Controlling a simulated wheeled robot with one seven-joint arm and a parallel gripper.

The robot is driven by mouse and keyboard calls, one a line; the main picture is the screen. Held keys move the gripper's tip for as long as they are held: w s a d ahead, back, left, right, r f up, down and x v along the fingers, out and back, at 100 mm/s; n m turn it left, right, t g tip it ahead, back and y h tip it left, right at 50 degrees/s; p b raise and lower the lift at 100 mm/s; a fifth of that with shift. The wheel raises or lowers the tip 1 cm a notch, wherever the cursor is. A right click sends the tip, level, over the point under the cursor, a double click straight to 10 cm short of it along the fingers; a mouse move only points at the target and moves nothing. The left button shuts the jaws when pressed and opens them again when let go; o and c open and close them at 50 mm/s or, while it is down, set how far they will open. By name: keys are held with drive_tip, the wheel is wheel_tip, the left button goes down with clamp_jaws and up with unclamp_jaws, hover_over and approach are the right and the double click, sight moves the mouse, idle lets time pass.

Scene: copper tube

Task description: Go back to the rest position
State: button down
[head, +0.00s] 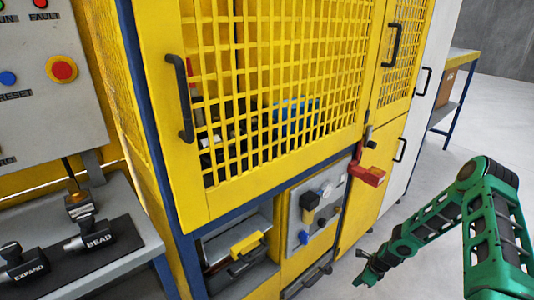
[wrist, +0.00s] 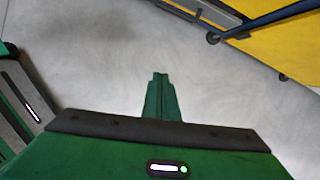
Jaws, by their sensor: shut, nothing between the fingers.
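My gripper (head: 365,264) is at the lower right of the head view, at the end of my green arm, low over the grey floor and to the right of the yellow cabinet. In the wrist view my gripper (wrist: 159,78) points at bare floor, its fingers together with nothing between them. My arm is folded, with its elbow raised at the right edge of the head view.
A yellow mesh-fronted cabinet (head: 170,190) fills the middle, with a red padlock-like part (head: 370,175) sticking out. A bench (head: 130,260) with BEAD and EXPAND tools stands left. A table (head: 455,85) is at back right. Floor (head: 430,170) between is clear.

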drive_tip(key=s+d+r+n+g+h, duration=0.1)
drive_tip(key=s+d+r+n, duration=0.25)
drive_tip(key=r, duration=0.85)
drive_tip(key=s+d+r+n+g+h, duration=0.1)
drive_tip(key=s+d+r+n, duration=0.25)
drive_tip(key=r, duration=0.95)
drive_tip(key=s+d+r+n+h, duration=0.15)
drive_tip(key=s+r+n, duration=0.25)
drive_tip(key=r, duration=0.8)
drive_tip(key=s+r+n, duration=0.4)
drive_tip(key=s+r, duration=0.8)
drive_tip(key=r, duration=0.1)
drive_tip(key=s+a+r+n, duration=0.1)
drive_tip(key=s+a+r, duration=0.1)
drive_tip(key=s, duration=0.5)
drive_tip(key=s+a+r+n+y, duration=0.1)
drive_tip(key=s+a+r+n, duration=0.1)
drive_tip(key=s, duration=0.5)
drive_tip(key=shift+s+a+r+n+g, duration=0.25)
drive_tip(key=shift+a+r, duration=0.3)
drive_tip(key=shift+a, duration=0.45)
drive_tip(key=shift+y, duration=0.25)
